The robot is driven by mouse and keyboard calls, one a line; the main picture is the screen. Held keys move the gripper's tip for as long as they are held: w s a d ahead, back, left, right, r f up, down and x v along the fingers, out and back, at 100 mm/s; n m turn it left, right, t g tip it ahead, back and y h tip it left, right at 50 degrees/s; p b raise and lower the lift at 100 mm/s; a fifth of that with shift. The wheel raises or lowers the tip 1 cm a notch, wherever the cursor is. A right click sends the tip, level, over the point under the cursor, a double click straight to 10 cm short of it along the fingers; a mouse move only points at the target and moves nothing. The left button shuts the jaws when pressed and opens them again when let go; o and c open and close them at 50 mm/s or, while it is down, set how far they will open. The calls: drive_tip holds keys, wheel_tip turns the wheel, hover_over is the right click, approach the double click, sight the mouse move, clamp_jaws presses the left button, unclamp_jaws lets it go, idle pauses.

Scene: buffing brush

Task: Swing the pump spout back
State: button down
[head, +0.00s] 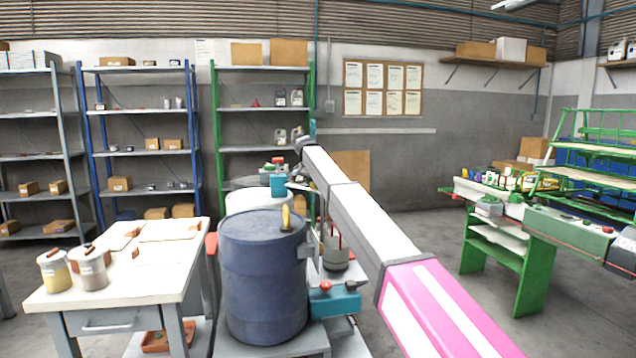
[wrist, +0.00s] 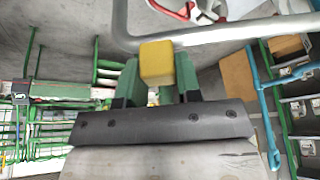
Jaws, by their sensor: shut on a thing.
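In the wrist view my gripper (wrist: 156,82) has its green fingers closed on a yellow block-shaped grip (wrist: 157,62). A bent grey pipe (wrist: 225,32), which looks like the pump spout, passes right behind the grip; the exact join is hidden. In the head view my arm reaches up and away toward a teal pump-like body (head: 278,184) above a white drum (head: 254,201). I cannot make out my fingers or the held grip clearly there.
A blue drum (head: 262,275) stands in front of the white one, with a small yellow piece (head: 286,218) on top. A teal device with a red knob (head: 335,302) stands right of it. A white-topped table (head: 150,262) is at left. Open floor lies to the right.

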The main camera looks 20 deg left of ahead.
drive_tip(key=shift+s+a, duration=0.15)
drive_tip(key=shift+s, duration=0.25)
drive_tip(key=shift+s+m, duration=0.1)
drive_tip(key=shift+m, duration=0.2)
drive_tip(key=c, duration=0.8)
unclamp_jaws()
drive_tip(key=shift+a, duration=0.1)
drive_tip(key=shift+r, duration=0.1)
drive_tip(key=v, duration=1)
drive_tip(key=shift+r, duration=0.3)
drive_tip(key=shift+s, duration=0.15)
